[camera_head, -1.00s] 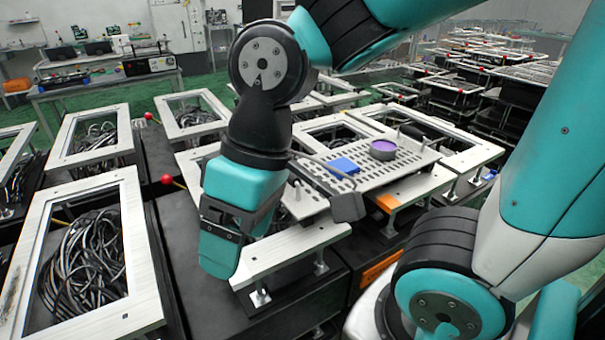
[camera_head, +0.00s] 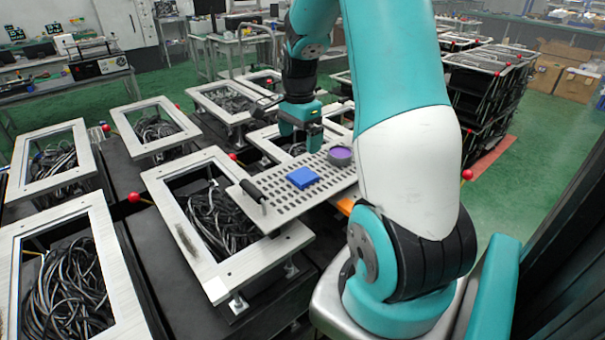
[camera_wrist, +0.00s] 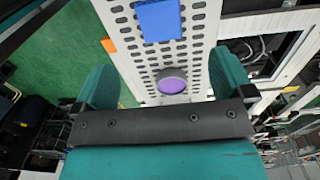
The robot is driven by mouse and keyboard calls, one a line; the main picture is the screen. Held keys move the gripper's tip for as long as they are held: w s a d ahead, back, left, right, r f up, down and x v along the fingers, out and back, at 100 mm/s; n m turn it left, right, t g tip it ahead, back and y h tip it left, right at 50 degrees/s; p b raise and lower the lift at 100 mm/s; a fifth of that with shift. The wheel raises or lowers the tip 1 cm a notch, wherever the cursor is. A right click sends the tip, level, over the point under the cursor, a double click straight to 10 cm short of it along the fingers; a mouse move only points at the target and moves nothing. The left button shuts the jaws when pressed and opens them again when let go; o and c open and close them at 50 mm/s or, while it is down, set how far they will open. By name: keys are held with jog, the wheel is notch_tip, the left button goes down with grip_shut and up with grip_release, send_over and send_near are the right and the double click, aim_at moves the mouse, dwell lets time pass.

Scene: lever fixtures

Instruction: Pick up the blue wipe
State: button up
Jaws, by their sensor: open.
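The blue wipe (camera_head: 303,177) is a flat blue square lying on a perforated grey plate (camera_head: 250,205). It also shows in the wrist view (camera_wrist: 159,20), at the top of the picture. My gripper (camera_head: 300,140) is above the far edge of the plate, behind the wipe in the head view. In the wrist view its two teal fingers (camera_wrist: 165,88) are spread wide with nothing held between them. A round grey item with a purple top (camera_wrist: 172,82) stands on the plate between the fingers in that view, and the wipe is beyond it.
The round purple-topped item (camera_head: 340,156) stands close to the wipe on the plate. A dark handle (camera_head: 252,191) is at the plate's left end. White frames over black cables (camera_head: 215,225) surround the plate, with red-knobbed levers (camera_head: 133,197) among them.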

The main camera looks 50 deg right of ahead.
send_over(301, 176)
notch_tip(301, 176, down, 5)
jog(key=shift+w+a+f+p, duration=0.1)
jog(key=shift+f+p, duration=0.1)
jog(key=shift+p, duration=0.2)
jog(key=shift+f+p, duration=1)
jog(key=shift+f, duration=1.7)
jog(key=shift+c, duration=0.2)
jog(key=c, duration=1)
